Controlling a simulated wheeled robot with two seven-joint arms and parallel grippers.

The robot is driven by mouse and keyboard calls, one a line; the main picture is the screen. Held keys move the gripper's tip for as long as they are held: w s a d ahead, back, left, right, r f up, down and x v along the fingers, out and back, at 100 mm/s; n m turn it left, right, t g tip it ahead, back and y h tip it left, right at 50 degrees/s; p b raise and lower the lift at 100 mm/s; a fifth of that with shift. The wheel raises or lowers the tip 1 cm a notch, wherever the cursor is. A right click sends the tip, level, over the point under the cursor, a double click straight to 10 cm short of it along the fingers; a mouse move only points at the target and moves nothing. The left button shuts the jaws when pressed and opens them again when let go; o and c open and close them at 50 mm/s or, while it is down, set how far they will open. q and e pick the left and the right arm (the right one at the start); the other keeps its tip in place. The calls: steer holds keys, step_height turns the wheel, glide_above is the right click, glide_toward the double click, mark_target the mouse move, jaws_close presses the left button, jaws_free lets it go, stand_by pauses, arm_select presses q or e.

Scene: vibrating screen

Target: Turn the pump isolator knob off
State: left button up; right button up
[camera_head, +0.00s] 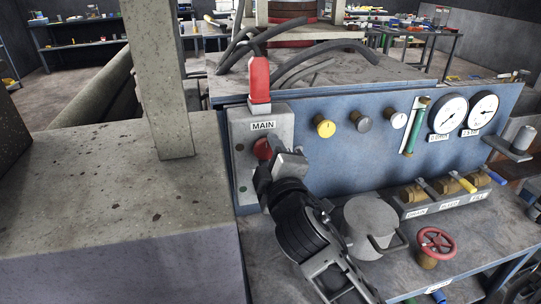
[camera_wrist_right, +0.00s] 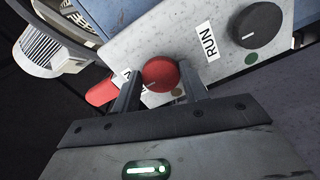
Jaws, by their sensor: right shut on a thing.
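A red round knob (camera_head: 262,149) sits on the grey control box (camera_head: 242,137) below a MAIN label (camera_head: 263,126). I see no label naming it as the pump isolator. My right gripper (camera_head: 268,165) reaches it from below and is shut on it. In the right wrist view the red knob (camera_wrist_right: 160,74) sits between the two fingers of the gripper (camera_wrist_right: 160,85), and a short white mark shows on its face. My left gripper is out of view.
A black knob (camera_wrist_right: 257,25) with a RUN label (camera_wrist_right: 208,41) is on the box too. A red handle (camera_head: 260,80) stands on top. The blue panel (camera_head: 320,160) carries a yellow knob (camera_head: 325,128) and gauges (camera_head: 451,113). A grey canister (camera_head: 368,222) and red handwheel (camera_head: 437,242) stand nearby.

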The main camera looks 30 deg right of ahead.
stand_by(0.4)
steer(key=o, duration=1)
